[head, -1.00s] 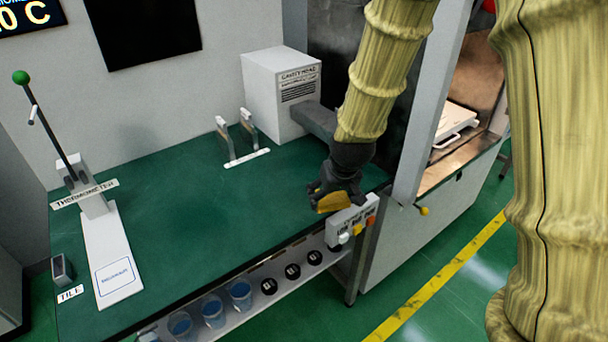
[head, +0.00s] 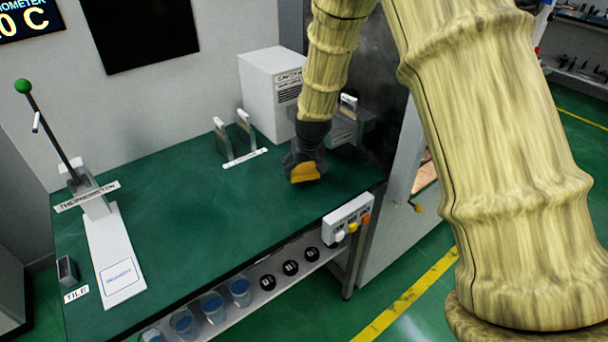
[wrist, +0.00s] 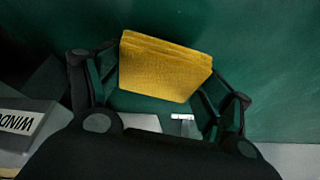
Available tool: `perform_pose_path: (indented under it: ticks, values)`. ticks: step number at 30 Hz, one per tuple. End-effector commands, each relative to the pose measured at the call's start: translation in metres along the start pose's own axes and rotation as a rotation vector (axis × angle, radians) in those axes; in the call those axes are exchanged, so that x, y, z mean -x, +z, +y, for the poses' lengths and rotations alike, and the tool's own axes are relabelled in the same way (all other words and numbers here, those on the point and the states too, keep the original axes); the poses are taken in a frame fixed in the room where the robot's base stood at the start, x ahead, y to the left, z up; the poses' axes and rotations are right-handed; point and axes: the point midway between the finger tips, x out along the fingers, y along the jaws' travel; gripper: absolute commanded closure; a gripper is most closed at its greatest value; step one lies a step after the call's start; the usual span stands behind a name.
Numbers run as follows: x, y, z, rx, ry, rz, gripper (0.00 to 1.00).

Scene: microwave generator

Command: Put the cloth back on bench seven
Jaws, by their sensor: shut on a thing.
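A folded yellow cloth (wrist: 165,68) is between the fingers of my gripper (wrist: 160,90) in the wrist view. My gripper is shut on it. In the head view my gripper (head: 305,172) hangs over the right part of the green bench top (head: 190,215), and the cloth (head: 305,172) shows as a yellow patch at its end. I cannot tell whether the cloth touches the bench. No number for the bench can be read.
A white box (head: 270,90) and upright plates (head: 232,135) stand behind my gripper. The middle of the bench top is clear.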

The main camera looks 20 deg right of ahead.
Motion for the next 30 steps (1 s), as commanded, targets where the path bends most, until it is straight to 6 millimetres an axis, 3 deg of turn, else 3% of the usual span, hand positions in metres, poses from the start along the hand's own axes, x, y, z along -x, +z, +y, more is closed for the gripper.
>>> perform_pose_path:
  ticks: [9,21,22,24,25,30]
  values:
    - [-0.026,0.013,0.0,-0.001,0.0,-0.002,0.51]
    - [-0.032,0.015,0.0,0.0,0.0,-0.002,0.51]
    - [-0.031,0.015,0.0,0.0,0.0,-0.001,0.17]
    - [-0.031,0.014,0.0,0.0,0.0,-0.001,0.04]
    - [-0.031,0.014,0.0,0.0,0.0,-0.001,0.0]
    - [-0.031,0.014,0.0,-0.001,0.0,-0.001,0.0]
